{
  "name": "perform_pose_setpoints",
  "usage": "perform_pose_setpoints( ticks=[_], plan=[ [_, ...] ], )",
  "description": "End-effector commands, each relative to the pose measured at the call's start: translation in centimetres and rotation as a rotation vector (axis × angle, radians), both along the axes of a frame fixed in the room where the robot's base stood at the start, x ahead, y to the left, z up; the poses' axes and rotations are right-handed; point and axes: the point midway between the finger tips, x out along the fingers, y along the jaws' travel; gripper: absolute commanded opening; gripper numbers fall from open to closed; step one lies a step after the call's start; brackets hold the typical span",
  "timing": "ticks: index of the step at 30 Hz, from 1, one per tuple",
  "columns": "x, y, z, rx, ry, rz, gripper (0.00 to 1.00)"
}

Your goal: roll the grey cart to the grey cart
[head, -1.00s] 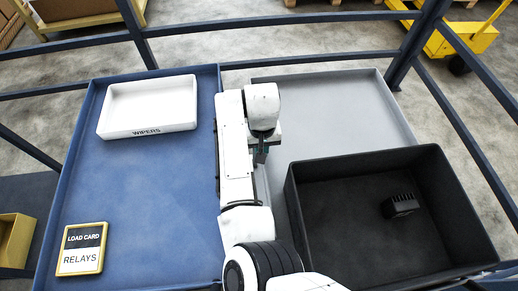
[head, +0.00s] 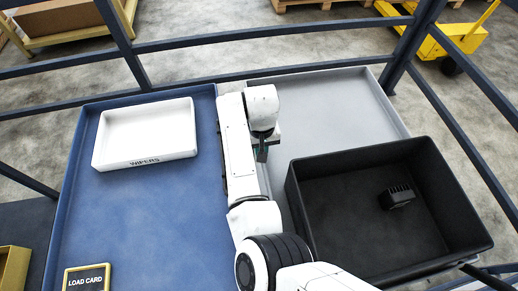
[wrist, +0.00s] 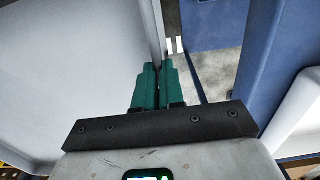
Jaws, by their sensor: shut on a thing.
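The grey cart (head: 325,110) is a shallow light-grey tray top, right of centre in the head view. The exact grip point is partly hidden. I see only one grey cart. A blue cart (head: 150,220) stands just left of it, with a narrow gap between them.
A black bin (head: 465,215) with a small dark block (head: 397,196) sits on the grey cart. The blue cart carries a white WIPERS tray (head: 145,160) and a load card (head: 87,280). Dark blue railings (head: 270,40) run behind; a yellow pallet truck (head: 450,40) stands beyond.

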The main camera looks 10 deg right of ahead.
Motion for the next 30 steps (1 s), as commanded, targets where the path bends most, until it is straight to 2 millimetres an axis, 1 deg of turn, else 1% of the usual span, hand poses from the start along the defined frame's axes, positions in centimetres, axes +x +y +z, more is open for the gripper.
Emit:
perform_pose_setpoints(
  ticks=[11, 12, 21, 30],
  plan=[
    [0.10, -0.27, 0.00, 0.000, -0.001, -0.001, 0.00],
    [0.09, -0.28, 0.00, 0.000, 0.000, -0.002, 0.09],
    [0.09, -0.25, 0.00, 0.000, 0.000, -0.001, 0.38],
    [0.12, -0.24, 0.25, 0.000, -0.001, 0.000, 0.38]
  ],
)
